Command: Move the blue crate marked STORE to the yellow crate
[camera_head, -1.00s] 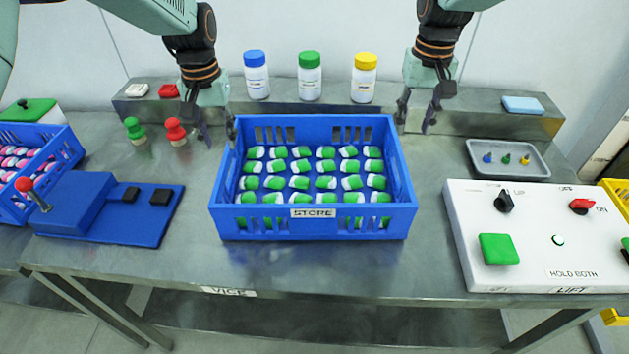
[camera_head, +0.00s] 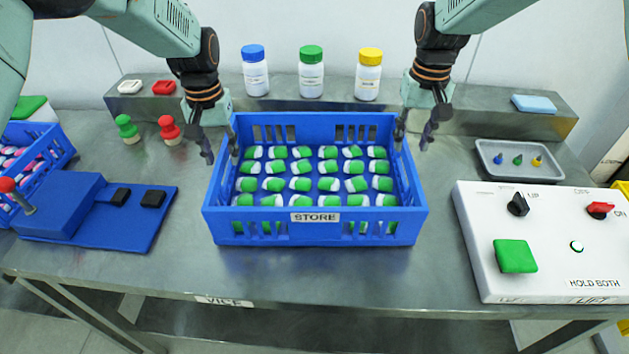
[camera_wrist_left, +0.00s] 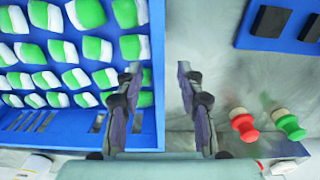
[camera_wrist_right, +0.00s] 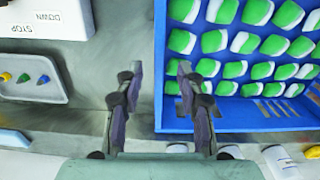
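The blue crate marked STORE (camera_head: 315,230) stands on the steel table, filled with green-and-white pieces. My left gripper (camera_head: 221,148) is open at its left wall; in the left wrist view the fingers (camera_wrist_left: 159,75) stand on either side of that wall (camera_wrist_left: 157,110). My right gripper (camera_head: 413,137) is open at its right wall; in the right wrist view the fingers (camera_wrist_right: 158,78) likewise straddle the wall (camera_wrist_right: 159,60). No finger visibly grips; their height against the rim is hard to judge. Only a yellow sliver (camera_head: 621,186) shows at the right edge, perhaps the yellow crate.
A white control box (camera_head: 535,275) stands right of the crate, a grey tray (camera_head: 518,172) behind it. A blue vice (camera_head: 95,215) and another blue crate (camera_head: 55,150) are left. Bottles (camera_head: 311,80) stand on the back ledge. The table in front of the crate is clear.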

